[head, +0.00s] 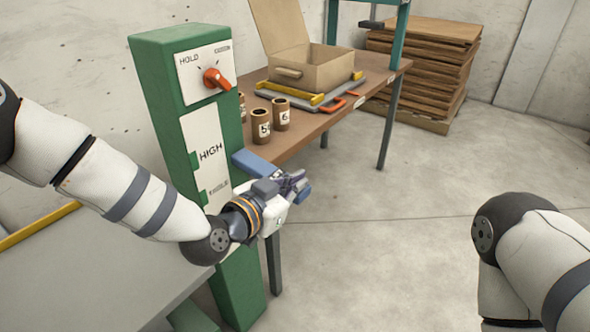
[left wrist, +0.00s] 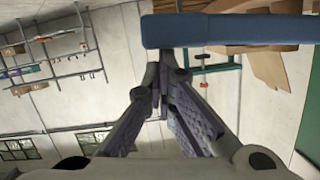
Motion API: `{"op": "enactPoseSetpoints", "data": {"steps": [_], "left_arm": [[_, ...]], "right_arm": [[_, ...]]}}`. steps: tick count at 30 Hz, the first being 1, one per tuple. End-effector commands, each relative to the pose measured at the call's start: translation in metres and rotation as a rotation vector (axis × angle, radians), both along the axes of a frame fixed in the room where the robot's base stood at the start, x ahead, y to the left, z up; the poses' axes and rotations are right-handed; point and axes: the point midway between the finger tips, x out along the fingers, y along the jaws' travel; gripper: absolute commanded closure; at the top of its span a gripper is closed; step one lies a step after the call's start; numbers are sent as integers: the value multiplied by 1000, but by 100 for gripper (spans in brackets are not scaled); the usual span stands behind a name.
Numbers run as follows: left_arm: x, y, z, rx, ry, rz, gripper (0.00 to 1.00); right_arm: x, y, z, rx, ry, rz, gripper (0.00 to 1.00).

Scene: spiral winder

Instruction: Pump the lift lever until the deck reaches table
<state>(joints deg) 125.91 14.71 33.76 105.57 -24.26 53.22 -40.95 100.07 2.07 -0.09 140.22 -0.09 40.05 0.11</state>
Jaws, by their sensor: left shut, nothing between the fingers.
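The green lift column (head: 160,110) stands at the centre left, with a sign reading HIGH and a smaller, unclear label below it. A blue lever (head: 255,165) juts from its right side; it is also the blue bar at the top of the left wrist view (left wrist: 235,30). A grey surface (head: 110,275), possibly the deck, lies at lower left. My right gripper is out of view.
An orange knob (head: 216,79) sits on the column's upper panel. Stacked boards (head: 425,60) stand behind. The floor at right is clear.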

Motion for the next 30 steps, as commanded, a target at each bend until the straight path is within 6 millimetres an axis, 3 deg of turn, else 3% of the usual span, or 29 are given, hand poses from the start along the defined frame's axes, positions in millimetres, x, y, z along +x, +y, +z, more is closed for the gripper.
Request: {"op": "enactPoseSetpoints", "data": {"steps": [4, 12, 27, 30], "left_arm": [[-1, 0, -16, 60, -35, 0, 100], [-1, 1, -28, 112, -72, 2, 100], [-1, 2, -31, 120, -72, 4, 100], [0, 2, -23, 121, -76, 4, 100]], "right_arm": [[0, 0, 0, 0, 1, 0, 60], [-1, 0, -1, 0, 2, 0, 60], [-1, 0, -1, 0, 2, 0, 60], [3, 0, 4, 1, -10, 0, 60]]}}
